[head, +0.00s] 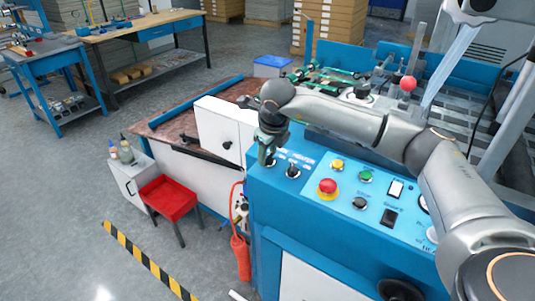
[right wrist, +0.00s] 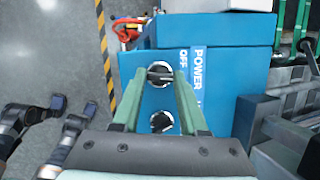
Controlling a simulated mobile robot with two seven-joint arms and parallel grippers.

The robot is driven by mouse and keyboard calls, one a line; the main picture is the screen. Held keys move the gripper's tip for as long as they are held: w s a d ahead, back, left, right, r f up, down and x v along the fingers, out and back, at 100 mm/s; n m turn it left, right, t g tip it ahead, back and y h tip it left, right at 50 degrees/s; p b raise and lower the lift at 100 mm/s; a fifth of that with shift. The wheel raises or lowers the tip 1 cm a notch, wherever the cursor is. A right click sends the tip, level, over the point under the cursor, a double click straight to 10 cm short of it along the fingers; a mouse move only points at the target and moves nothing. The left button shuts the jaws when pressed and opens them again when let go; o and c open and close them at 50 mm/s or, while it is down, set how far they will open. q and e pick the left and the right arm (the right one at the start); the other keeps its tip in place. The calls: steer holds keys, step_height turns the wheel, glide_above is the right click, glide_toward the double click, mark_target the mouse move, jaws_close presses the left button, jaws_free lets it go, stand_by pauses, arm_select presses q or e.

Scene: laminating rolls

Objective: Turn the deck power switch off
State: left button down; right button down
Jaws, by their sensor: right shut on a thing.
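The power switch (right wrist: 160,73) is a round black rotary knob on the blue control panel (head: 318,205). In the right wrist view it lies between the green fingers of my right gripper (right wrist: 159,80), beside the white words POWER and OFF. The knob's grip bar lies roughly across the picture there. In the head view my right gripper (head: 266,152) reaches down onto the panel's far left corner and mostly hides the switch. The gripper is shut on the knob. My left gripper is not in view.
A second black knob (head: 293,172) sits close beside the gripper, by the HEATER label. A red emergency button (head: 327,187), a yellow button (head: 337,165) and a green button (head: 366,176) are farther right. A white box (head: 222,130) stands just left of the gripper.

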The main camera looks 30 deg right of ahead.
steer(key=n+y, duration=0.1)
steer(key=n, duration=0.2)
steer(key=shift+w+r+n+g, duration=0.1)
steer(key=shift+n+g, duration=0.2)
steer(key=shift+n, duration=0.1)
steer(key=shift+d+n+g+y+p, duration=0.15)
steer(key=shift+n+p, duration=0.25)
steer(key=shift+n, duration=0.5)
steer(key=shift+a+n+g+y+p, duration=0.15)
steer(key=shift+n+y+p, duration=0.15)
steer(key=shift+n, duration=0.6)
steer(key=shift+c, duration=2.2)
jaws_free()
steer(key=shift+d, duration=0.1)
steer(key=v, duration=1.2)
steer(key=shift+r, duration=0.25)
steer(key=shift+a+f, duration=0.1)
steer(key=shift+a, duration=0.1)
